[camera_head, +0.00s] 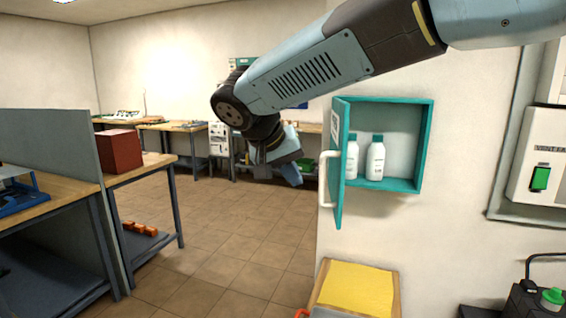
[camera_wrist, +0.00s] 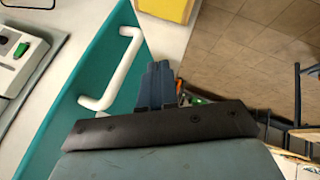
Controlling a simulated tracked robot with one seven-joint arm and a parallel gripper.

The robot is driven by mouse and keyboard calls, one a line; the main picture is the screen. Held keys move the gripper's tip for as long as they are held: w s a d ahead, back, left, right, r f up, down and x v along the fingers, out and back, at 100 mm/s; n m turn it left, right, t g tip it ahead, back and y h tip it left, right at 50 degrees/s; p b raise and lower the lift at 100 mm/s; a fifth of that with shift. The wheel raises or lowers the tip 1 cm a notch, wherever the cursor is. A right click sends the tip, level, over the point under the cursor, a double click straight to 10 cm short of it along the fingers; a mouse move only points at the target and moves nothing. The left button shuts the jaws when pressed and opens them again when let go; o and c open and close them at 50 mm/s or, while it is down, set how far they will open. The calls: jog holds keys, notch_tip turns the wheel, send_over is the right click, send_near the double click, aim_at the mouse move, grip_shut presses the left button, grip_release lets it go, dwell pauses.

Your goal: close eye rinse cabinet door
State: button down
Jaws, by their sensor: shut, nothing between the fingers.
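The eye rinse cabinet (camera_head: 427,145) is a teal wall box with two white bottles (camera_head: 375,158) inside. Its teal door (camera_head: 341,190) stands wide open, swung out from the left side of the box. The white handle (camera_head: 323,180) is on the door's outer face. In the head view my gripper (camera_head: 292,176) is left of the door. In the wrist view my gripper (camera_wrist: 158,80) is shut and empty, beside the door (camera_wrist: 75,100) and to the right of its white handle (camera_wrist: 125,70). I cannot tell whether it touches the door.
A yellow-topped stand (camera_head: 357,288) is below the cabinet. A wall box with a green switch (camera_head: 540,178) is at right. A workbench with a red box (camera_head: 119,150) and a grey partition (camera_head: 75,150) stand at left. The tiled floor (camera_head: 225,230) between is clear.

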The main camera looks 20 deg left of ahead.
aim_at(327, 154)
jog(key=shift+w+d+r, duration=0.1)
jog(key=shift+w+d, duration=0.2)
jog(key=shift+d, duration=0.55)
jog(key=shift+w+d+r, duration=0.1)
jog(key=shift+w+d, duration=0.15)
jog(key=shift+d, duration=0.6)
